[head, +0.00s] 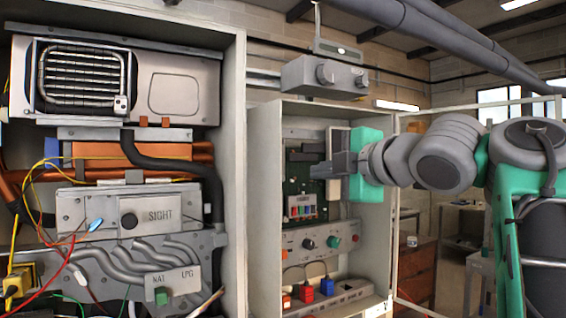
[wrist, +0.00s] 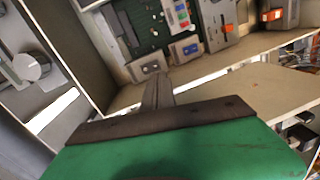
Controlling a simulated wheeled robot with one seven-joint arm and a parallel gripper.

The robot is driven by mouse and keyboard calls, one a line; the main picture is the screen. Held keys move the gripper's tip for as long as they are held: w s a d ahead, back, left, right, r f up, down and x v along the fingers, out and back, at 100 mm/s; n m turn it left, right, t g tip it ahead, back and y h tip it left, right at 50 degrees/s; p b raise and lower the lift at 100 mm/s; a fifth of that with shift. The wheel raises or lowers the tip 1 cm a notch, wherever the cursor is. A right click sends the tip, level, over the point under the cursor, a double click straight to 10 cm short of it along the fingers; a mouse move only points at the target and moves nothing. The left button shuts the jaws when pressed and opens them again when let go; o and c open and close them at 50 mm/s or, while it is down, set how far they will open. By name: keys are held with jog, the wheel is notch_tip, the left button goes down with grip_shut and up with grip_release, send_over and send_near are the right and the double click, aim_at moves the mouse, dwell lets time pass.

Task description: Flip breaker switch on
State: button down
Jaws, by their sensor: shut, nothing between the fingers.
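My gripper (head: 316,172) is shut and empty, held in front of the upper part of the open cabinet (head: 389,230) at the centre. Its closed fingers also show in the wrist view (wrist: 157,82), pointing into the cabinet. Behind it is a green circuit board (head: 298,177), partly covered by the gripper, also seen in the wrist view (wrist: 145,22). I cannot tell for certain which part is the breaker switch. Small blocks, one red (head: 306,293) and one blue (head: 327,286), sit low in this cabinet. An orange switch-like part (wrist: 271,15) shows at the wrist view's upper right.
A control panel with knobs (head: 325,241) sits below the board. A larger open heater cabinet (head: 235,160) with pipes and wires stands at the left. The cabinet side walls are close to my gripper.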

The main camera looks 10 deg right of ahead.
jog(key=shift+s+a+r+n, duration=0.3)
jog(key=shift+s+r+n, duration=0.35)
jog(key=shift+r+n, duration=0.3)
jog(key=shift+f, duration=0.1)
jog(key=p+x, duration=0.1)
jog(key=x, duration=1.3)
jog(key=shift+a, duration=0.15)
jog(key=s+d+f+b, duration=0.1)
jog(key=s+d+b, duration=0.1)
jog(key=s, duration=0.4)
jog(key=s+d+f+b, duration=0.1)
jog(key=s+d+b, duration=0.1)
jog(key=s, duration=0.5)
jog(key=shift+t+y+b, duration=0.3)
jog(key=shift+t+b, duration=0.1)
jog(key=shift+b, duration=0.4)
